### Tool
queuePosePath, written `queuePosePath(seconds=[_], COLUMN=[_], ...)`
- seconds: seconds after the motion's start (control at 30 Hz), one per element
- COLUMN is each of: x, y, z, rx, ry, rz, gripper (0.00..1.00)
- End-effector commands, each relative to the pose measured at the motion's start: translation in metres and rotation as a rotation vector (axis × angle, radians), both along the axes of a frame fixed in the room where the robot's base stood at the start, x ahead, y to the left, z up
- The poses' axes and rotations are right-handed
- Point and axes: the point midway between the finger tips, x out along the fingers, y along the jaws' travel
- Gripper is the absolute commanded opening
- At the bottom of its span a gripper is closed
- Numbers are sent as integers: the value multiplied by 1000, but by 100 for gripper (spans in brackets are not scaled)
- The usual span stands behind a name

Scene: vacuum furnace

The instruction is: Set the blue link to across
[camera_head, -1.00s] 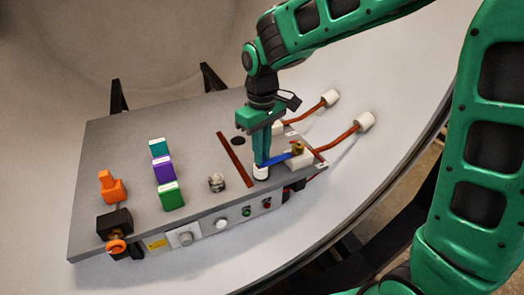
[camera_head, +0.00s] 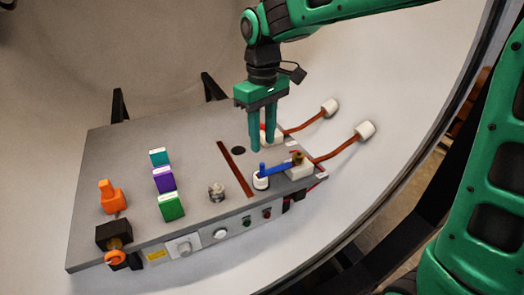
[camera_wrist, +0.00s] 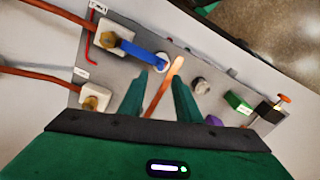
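The blue link (camera_head: 278,170) lies as a flat bar from the brass terminal on a white block (camera_head: 299,168) to a white round post (camera_head: 261,181), where a short blue knob stands up. In the wrist view the blue link (camera_wrist: 142,52) spans from the brass nut to the white post (camera_wrist: 162,62). My gripper (camera_head: 262,148) is above the panel, behind the link and apart from it. Its two fingers are spread with nothing between them; the gap shows in the wrist view (camera_wrist: 160,85).
A second white block with a brass nut (camera_wrist: 95,97) sits at the rear, partly behind my fingers in the head view. Orange cables run to white insulators (camera_head: 365,130).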

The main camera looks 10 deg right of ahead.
Motion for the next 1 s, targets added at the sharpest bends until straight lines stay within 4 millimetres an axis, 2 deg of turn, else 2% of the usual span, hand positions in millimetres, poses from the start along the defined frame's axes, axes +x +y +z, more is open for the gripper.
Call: queuePosePath(seconds=[0.1,0.23,0.57,0.67,0.77,0.87,1.0], x=[1,0,0,-1,-5,-16,-43], y=[0,0,0,-7,-31,-70,-136], z=[15,23,25,25,24,22,17], rx=[1,0,-1,-2,-11,-23,-38], ry=[-2,0,1,0,-4,-9,-16], rz=[0,0,-1,-17,-74,-174,-354], gripper=[31,31,31,31,31,31,31])
